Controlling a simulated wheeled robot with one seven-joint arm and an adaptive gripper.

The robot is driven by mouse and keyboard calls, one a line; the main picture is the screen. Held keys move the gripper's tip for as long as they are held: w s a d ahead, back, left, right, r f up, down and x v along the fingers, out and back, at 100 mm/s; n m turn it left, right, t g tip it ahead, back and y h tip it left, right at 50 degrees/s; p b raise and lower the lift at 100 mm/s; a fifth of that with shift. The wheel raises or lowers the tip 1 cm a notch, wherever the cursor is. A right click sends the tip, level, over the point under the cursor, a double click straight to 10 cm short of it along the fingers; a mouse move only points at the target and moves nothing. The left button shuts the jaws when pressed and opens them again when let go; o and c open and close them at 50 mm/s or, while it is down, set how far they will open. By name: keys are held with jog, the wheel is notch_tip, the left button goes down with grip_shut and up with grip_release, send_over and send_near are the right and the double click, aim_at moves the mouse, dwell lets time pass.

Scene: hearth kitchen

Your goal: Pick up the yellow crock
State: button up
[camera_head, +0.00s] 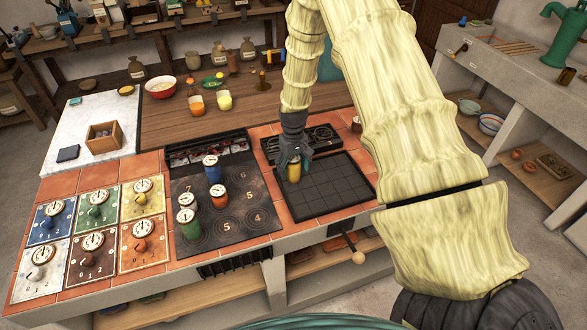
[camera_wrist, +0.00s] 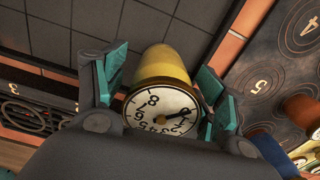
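The yellow crock (camera_head: 294,172) stands upright at the left edge of the dark gridded plate in the head view. In the wrist view, the yellow crock (camera_wrist: 162,68) shows its round white dial top, facing the camera. My gripper (camera_head: 296,160) is above and around its top. In the wrist view, my gripper (camera_wrist: 163,85) has one teal-padded finger on each side of the crock. The fingers look spread, with a narrow gap beside the body. Contact near the dial's rim is hard to tell.
The dark gridded plate (camera_head: 330,188) lies right of the crock. On the hob (camera_head: 243,222) to the left stand blue, orange and green crocks; the orange one (camera_head: 218,197) is nearest. A black burner grate (camera_head: 325,137) is behind. Dial panels (camera_head: 95,213) line the counter's left.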

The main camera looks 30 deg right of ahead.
jog(key=c, duration=1.1)
jog(key=shift+r, duration=0.15)
jog(key=shift+c, duration=0.2)
